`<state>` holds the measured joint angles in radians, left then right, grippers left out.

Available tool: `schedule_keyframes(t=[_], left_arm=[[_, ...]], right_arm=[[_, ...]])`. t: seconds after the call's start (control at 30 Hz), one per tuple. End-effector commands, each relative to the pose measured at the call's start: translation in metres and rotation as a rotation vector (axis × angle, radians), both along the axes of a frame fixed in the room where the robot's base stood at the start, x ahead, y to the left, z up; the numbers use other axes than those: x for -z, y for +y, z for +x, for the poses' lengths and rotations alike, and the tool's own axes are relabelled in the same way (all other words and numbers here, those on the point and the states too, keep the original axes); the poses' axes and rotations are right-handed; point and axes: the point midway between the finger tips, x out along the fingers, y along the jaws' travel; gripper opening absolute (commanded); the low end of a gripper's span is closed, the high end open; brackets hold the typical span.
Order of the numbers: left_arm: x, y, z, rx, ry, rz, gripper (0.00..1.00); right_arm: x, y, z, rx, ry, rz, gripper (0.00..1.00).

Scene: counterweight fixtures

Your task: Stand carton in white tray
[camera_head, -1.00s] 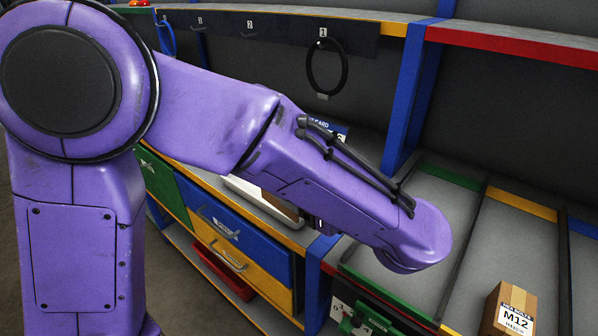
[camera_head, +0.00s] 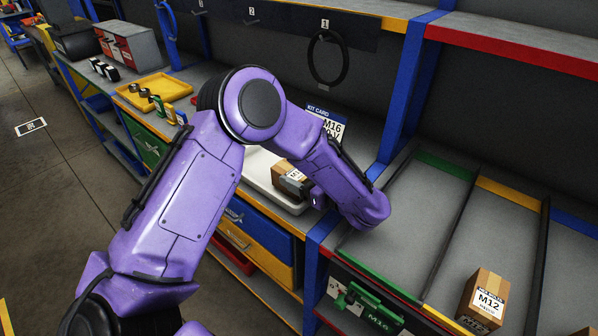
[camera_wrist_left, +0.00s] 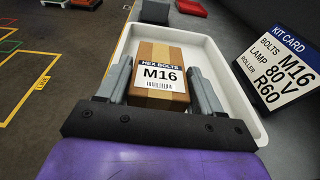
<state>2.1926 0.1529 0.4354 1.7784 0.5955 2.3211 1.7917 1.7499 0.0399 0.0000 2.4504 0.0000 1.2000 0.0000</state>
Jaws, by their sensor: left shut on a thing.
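The carton (camera_head: 289,170) is a brown box with tan tape and a white "HEX BOLTS M16" label, which reads clearly in the left wrist view (camera_wrist_left: 163,54). It is within the outline of the white tray (camera_head: 262,178); the tray's rim (camera_wrist_left: 237,92) surrounds it in the left wrist view. My left gripper (camera_wrist_left: 160,80) is shut on the carton, one finger on each side. In the head view the left gripper (camera_head: 300,186) is partly covered by my wrist. I cannot tell whether the carton's base touches the tray floor. My right gripper is not seen.
A kit card (camera_head: 326,122) reading M16 stands behind the tray. A blue upright (camera_head: 405,95) rises to its right. An M12 carton (camera_head: 484,300) sits in the divided bay at right. A yellow tray (camera_head: 155,90) lies further left on the bench.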

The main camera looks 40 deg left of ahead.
Motion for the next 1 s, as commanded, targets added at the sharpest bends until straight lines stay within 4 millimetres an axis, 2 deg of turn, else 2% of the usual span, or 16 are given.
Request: schedule_keyframes(t=[0.03,0.07,0.47,0.5,0.57,0.83,0.9,1.0], left_arm=[[0.000,0.000,0.001,0.000,-0.002,0.001,0.13],[0.004,0.000,0.001,0.000,-0.002,0.001,0.13],[0.013,0.000,0.001,0.000,-0.005,0.000,0.13],[0.013,0.000,0.001,0.000,-0.004,-0.001,0.72],[0.012,0.000,0.001,0.000,-0.003,0.000,0.92],[0.011,0.000,0.000,-0.001,-0.004,-0.001,0.93],[0.006,0.000,0.000,-0.001,-0.004,-0.001,0.93],[0.010,-0.015,0.000,0.003,-0.007,0.001,0.93]], right_arm=[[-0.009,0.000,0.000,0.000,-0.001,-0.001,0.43],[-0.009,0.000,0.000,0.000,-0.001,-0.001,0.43],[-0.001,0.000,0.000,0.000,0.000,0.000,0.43],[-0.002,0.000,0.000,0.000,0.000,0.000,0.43],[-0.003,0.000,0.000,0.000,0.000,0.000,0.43],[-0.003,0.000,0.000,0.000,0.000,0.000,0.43],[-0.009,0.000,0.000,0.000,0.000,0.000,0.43],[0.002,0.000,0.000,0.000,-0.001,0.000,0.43]])
